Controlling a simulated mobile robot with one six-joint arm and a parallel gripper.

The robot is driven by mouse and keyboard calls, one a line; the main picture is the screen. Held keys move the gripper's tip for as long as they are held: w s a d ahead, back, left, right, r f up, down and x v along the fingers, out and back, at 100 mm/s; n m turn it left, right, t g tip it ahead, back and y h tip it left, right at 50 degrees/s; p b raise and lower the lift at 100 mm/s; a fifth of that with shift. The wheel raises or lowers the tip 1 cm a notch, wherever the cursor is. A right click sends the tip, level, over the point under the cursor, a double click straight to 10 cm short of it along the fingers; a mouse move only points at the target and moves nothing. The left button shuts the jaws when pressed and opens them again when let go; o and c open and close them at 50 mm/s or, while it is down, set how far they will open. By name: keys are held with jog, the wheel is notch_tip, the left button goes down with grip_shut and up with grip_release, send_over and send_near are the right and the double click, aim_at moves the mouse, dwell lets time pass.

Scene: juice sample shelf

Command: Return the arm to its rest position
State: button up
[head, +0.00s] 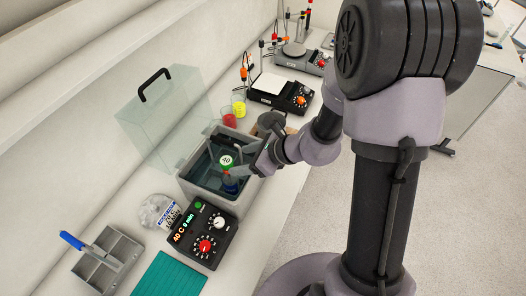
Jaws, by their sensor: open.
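My arm reaches from the right side of the head view toward a grey water bath (196,191) on the bench. My gripper (243,171) is at the right side of the bath, over its rim, with its jaws open.
A clear cover with a black handle (155,85) stands behind the bath. A control box (203,232) reading 40 C, 0 min is in front. Red (229,119) and yellow (239,106) cups and hotplates (282,92) are farther back. Open floor (305,215) lies right of the bench.

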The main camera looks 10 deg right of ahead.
jog(key=p+v, duration=0.2)
jog(key=v, duration=0.8)
jog(key=s+a+f+n+g+h+b, duration=0.1)
jog(key=s+a+f+n+b, duration=0.3)
jog(key=n+b, duration=0.45)
jog(key=s+a+f+n+g+h+b, duration=0.15)
jog(key=s+f+n+b, duration=0.35)
jog(key=b, duration=0.6)
jog(key=s+d+f+n+t+h+b, duration=0.1)
jog(key=s+d+n+t+h+b, duration=0.1)
jog(key=s+d+n+h+b, duration=0.1)
jog(key=s+d+n+b, duration=0.1)
jog(key=s+n+b, duration=0.1)
jog(key=n+b, duration=0.1)
jog(key=shift+s+n, duration=0.4)
jog(key=shift+n, duration=0.25)
jog(key=shift+d+t+h, duration=0.1)
jog(key=shift+t+h, duration=0.15)
